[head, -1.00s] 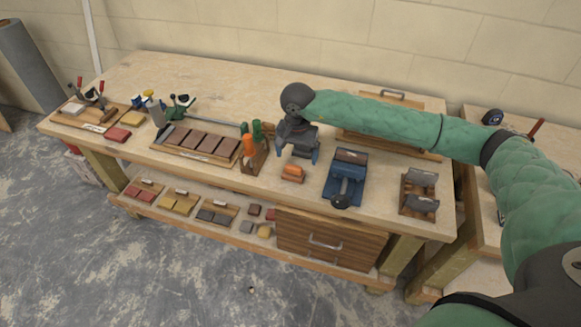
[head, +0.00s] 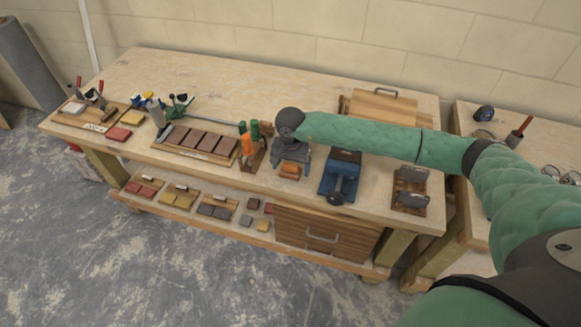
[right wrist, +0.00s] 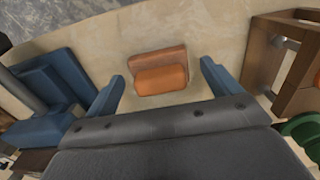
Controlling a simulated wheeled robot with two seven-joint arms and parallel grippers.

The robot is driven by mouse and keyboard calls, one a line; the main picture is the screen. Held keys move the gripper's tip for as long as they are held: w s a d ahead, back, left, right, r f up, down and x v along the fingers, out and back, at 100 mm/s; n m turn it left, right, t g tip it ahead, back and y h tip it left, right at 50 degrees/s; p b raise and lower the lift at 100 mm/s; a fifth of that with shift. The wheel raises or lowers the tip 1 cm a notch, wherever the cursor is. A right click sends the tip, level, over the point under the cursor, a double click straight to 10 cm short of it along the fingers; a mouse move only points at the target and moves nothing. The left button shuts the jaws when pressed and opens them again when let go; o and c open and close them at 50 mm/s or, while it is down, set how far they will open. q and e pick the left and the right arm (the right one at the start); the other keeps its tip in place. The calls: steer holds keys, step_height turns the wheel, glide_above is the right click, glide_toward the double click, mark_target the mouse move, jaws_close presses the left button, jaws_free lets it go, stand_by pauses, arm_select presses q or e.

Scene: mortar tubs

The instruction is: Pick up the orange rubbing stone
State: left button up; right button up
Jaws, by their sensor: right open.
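The orange rubbing stone (right wrist: 162,78) lies on the bench top in the right wrist view, a small rounded block with a browner-orange part along its far side. It also shows in the head view (head: 290,171), partly hidden under my right gripper (head: 290,165). My right gripper is open and empty. In the right wrist view its two blue fingers (right wrist: 162,86) stand apart, one to each side of the stone, with clear space between them and it. My left gripper is not in view.
A blue vise (head: 341,177) stands right of the stone, and a wooden rack (head: 251,155) with orange and green handles stands left. A board with dark blocks (head: 196,143) lies further left. The bench's front edge is close to the stone.

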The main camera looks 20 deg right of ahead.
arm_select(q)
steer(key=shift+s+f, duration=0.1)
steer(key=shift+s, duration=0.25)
arm_select(e)
steer(key=shift+f, duration=0.3)
steer(key=c, duration=1.2)
steer(key=shift+o, duration=0.2)
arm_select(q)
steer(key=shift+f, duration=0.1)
arm_select(e)
steer(key=shift+r, duration=0.15)
